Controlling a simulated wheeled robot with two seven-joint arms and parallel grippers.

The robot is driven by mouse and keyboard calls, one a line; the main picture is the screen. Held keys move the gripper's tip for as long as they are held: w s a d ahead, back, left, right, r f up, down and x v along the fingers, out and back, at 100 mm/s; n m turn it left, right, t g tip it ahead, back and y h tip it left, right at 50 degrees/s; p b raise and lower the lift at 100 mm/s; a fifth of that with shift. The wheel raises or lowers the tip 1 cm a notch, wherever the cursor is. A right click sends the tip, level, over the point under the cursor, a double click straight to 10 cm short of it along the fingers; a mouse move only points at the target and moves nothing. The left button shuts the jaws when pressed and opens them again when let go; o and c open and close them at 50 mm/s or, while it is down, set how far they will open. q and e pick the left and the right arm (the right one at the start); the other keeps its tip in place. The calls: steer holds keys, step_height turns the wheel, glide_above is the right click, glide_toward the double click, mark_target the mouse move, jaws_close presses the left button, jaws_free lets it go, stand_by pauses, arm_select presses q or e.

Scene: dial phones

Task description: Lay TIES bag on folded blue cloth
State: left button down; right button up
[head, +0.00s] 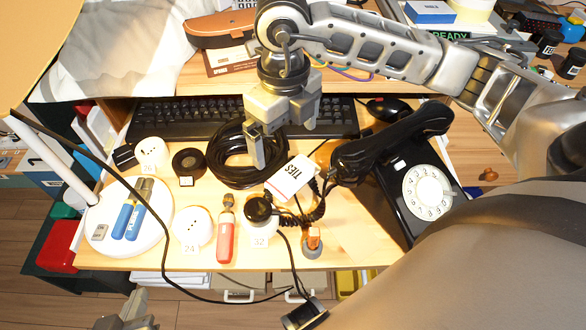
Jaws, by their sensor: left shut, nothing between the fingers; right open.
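The TIES bag (290,178) is a small white packet with dark lettering, upside down in the head view. It lies tilted among the coiled phone cord and a black round plug, left of the black dial phone (400,200). My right gripper (281,140) is open and empty, above and slightly behind the bag, over the black cable coil (228,165). My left gripper (125,315) is shut and empty at the bottom left, below the desk's front edge. A flat blue item (430,7) lies at the back right; I cannot tell whether it is the folded cloth.
The handset (392,143) lies close right of the bag. A keyboard (190,118) stands behind. White round sockets (193,227), a red-orange tool (226,238) and a white round tray (155,238) fill the front left. A black cable hangs over the front edge.

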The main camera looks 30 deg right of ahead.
mark_target(284, 164)
step_height(284, 164, down, 4)
steer(key=shift+f, duration=0.15)
steer(key=f, duration=0.3)
steer(key=f+b, duration=0.1)
steer(key=shift+w+f, duration=0.3)
steer(key=c, duration=0.9)
arm_select(q)
steer(key=shift+w+d+f+g, duration=0.1)
steer(key=shift+d+f+g, duration=0.1)
steer(key=shift+f, duration=0.4)
steer(key=shift+w+d+f+g, duration=0.1)
steer(key=shift+d+f+g, duration=0.1)
steer(key=shift+f, duration=0.4)
arm_select(e)
steer(key=shift+o, duration=0.2)
steer(key=shift+r, duration=0.15)
